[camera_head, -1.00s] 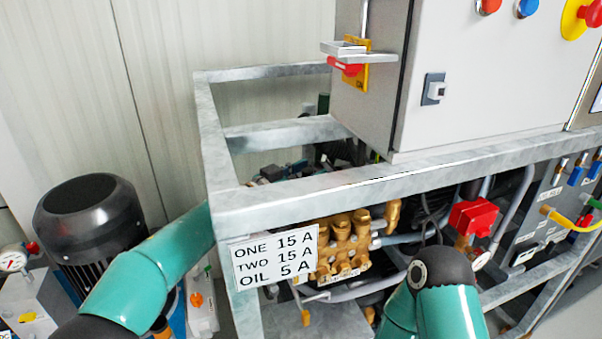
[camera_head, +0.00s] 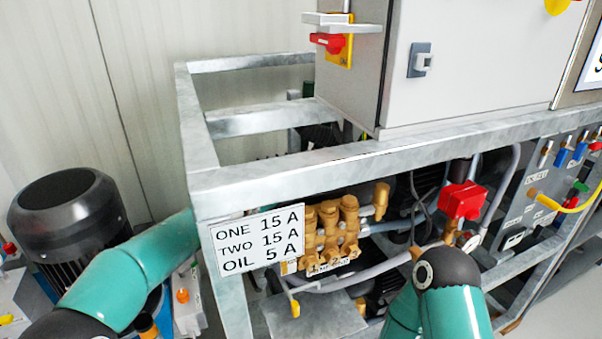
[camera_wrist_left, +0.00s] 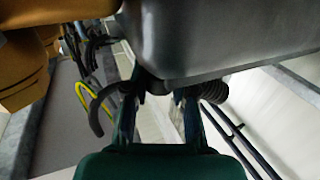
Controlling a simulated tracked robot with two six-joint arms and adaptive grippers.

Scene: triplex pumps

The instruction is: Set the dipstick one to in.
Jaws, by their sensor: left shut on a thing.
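In the left wrist view my left gripper (camera_wrist_left: 160,92) is shut on a small dark piece (camera_wrist_left: 155,84), which I take to be the head of dipstick one. It sits between the fingertips, just under a large grey metal body (camera_wrist_left: 225,35). The shaft and its hole are hidden, so I cannot tell how deep it sits. In the head view my left arm runs behind the frame's corner, and the gripper is hidden there. The brass pump head (camera_head: 331,232) shows behind the frame. My right arm's elbow shows at the bottom, but its gripper is out of view.
A galvanized frame (camera_head: 300,166) carries a grey cabinet (camera_head: 470,65) above the pump. A sign (camera_head: 258,240) hangs at its corner. A red valve box (camera_head: 462,200) and hoses are to the right. A black motor (camera_head: 65,215) stands at the left.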

